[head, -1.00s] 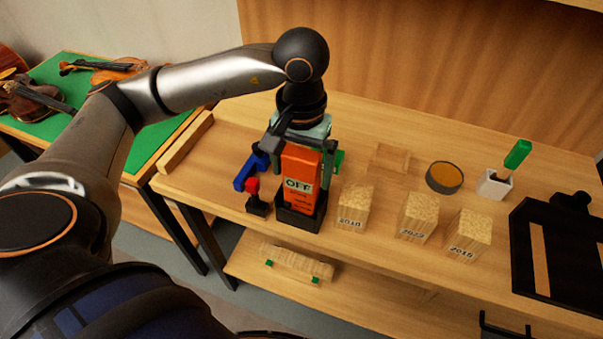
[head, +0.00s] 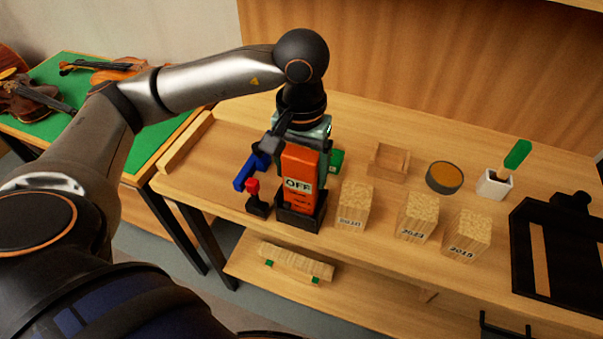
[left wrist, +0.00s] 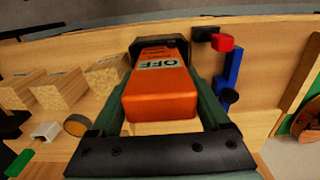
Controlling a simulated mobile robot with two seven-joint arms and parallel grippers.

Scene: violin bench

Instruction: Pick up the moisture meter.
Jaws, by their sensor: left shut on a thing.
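The moisture meter (head: 302,172) is an orange block with a display reading OFF. It stands upright with its lower end in a black holder (head: 298,217) near the bench's front edge. My left gripper (head: 303,143) comes down from above and is shut on the meter. In the left wrist view the meter (left wrist: 160,98) lies between the two green-grey fingers, and the holder (left wrist: 160,46) shows around its far end. My right gripper is not in view.
A red-topped black piece (head: 254,196) and a blue tool (head: 245,177) stand close left of the holder. Wooden blocks with number labels (head: 354,207) stand to the right.

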